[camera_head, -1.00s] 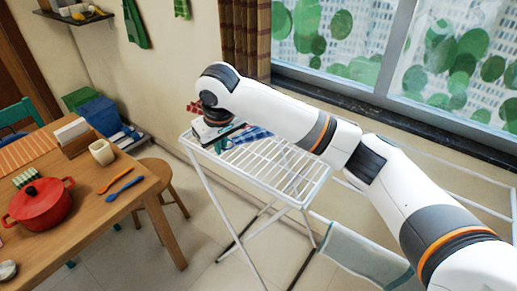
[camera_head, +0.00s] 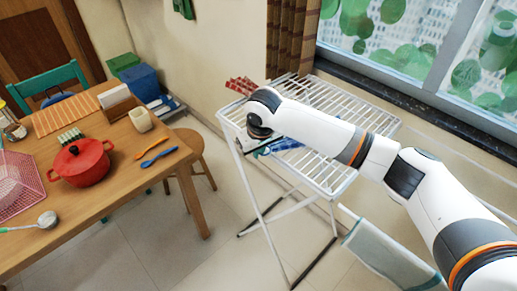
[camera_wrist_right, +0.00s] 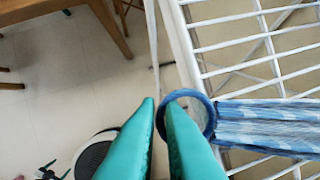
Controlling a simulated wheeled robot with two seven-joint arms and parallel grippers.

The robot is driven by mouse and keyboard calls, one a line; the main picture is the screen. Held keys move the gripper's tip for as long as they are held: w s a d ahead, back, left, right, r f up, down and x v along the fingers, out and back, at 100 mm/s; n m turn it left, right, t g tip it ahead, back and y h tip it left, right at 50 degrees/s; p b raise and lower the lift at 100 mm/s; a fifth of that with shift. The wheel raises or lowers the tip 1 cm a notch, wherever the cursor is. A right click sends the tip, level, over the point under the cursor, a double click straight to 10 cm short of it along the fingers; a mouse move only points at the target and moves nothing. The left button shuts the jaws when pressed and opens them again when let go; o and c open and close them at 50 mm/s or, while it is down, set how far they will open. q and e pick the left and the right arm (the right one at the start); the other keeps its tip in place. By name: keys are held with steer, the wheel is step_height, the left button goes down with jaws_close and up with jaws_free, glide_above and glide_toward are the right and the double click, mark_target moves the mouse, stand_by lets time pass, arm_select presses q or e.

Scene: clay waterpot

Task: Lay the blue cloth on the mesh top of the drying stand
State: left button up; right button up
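The white drying stand (camera_head: 222,115) stands right of the table, with a slatted top. It also shows in the right wrist view (camera_wrist_right: 205,68). The blue cloth (camera_head: 288,145), patterned in blue and white, lies on the slats near the left side, partly hidden by my arm. In the right wrist view the cloth (camera_wrist_right: 270,125) runs to the right, and its near end curls into a ring at the right finger. My right gripper (camera_wrist_right: 161,104) is at the stand's left edge, its teal fingers slightly parted, with the ring's edge between their tips.
A wooden table (camera_head: 130,170) at left holds a red pot (camera_head: 80,165) and utensils. A wooden stool (camera_head: 187,150) stands between table and stand. A red checked cloth (camera_head: 242,86) is behind the stand's left side. The window wall bounds the right.

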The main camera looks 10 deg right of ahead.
steer(key=o, duration=0.4)
steer(key=b+v, duration=0.1)
steer(key=v, duration=1.1)
steer(key=shift+r, duration=0.1)
